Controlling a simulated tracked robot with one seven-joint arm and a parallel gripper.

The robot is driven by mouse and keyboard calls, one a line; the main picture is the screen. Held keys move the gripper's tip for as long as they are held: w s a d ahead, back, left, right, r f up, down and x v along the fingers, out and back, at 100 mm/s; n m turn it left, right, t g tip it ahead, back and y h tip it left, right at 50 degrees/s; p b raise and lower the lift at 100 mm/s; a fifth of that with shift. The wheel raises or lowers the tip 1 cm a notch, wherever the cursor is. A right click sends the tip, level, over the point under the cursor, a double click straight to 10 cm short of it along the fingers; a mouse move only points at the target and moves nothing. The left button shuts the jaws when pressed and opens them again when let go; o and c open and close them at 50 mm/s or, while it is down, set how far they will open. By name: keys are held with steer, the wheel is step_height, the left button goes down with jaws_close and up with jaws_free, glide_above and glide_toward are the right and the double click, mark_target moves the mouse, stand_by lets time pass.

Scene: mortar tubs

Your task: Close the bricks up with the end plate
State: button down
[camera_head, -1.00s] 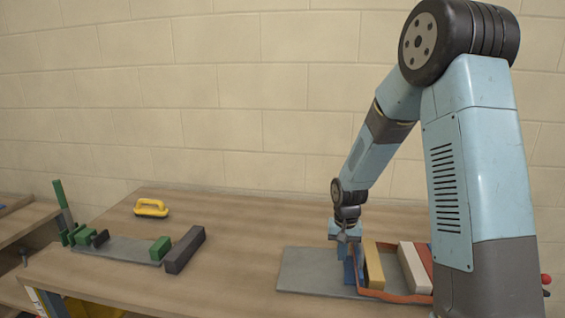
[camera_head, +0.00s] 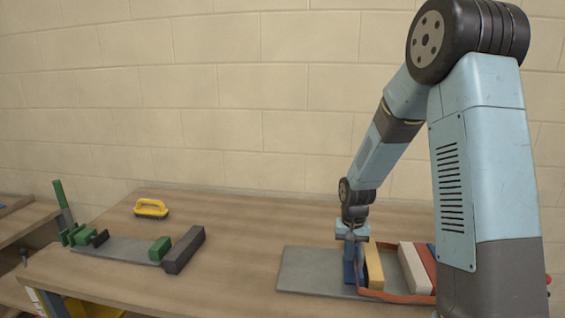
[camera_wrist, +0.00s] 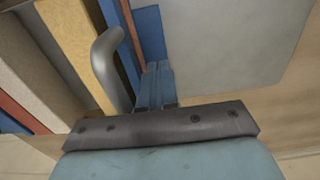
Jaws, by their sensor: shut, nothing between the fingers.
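The blue end plate (camera_head: 349,271) stands on the grey board at the left end of the brick row. In the wrist view its blue surface (camera_wrist: 151,33) shows beside the yellow brick (camera_wrist: 75,42). The row runs from the yellow brick (camera_head: 374,265) to a white brick (camera_head: 413,268) and a red one (camera_head: 429,259). An orange strap (camera_head: 400,298) runs around the bricks. My gripper (camera_wrist: 155,85) is shut and empty, pointing down at the left side of the plate. I cannot tell whether it touches the plate, or whether the plate meets the yellow brick.
The grey board (camera_head: 310,270) is bare left of the plate. At the left lie another board with green blocks (camera_head: 160,247), a dark bar (camera_head: 184,250) and a yellow-handled brush (camera_head: 151,208). The middle of the bench is clear.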

steer(key=shift+s+d, duration=0.25)
steer(key=shift+d, duration=1.45)
steer(key=shift+s+d, duration=0.3)
steer(key=shift+d, duration=1.35)
steer(key=shift+s+d, duration=0.25)
steer(key=shift+d, duration=1.45)
step_height(320, 180, up, 10)
steer(key=a, duration=0.2)
steer(key=shift+w+a, duration=0.2)
steer(key=shift+a, duration=0.1)
steer(key=s+a+r+t, duration=0.3)
steer(key=s+r, duration=0.8)
steer(key=r, duration=0.2)
steer(key=s+r+n+t, duration=0.1)
steer(key=s+r, duration=0.1)
steer(key=s, duration=0.5)
steer(key=s+a+r+t, duration=0.1)
steer(key=s+r, duration=0.2)
steer(key=s, duration=0.4)
steer(key=shift+s+r+n+t, duration=0.15)
steer(key=shift+r+n+t, duration=0.15)
steer(key=shift+r+n, duration=0.1)
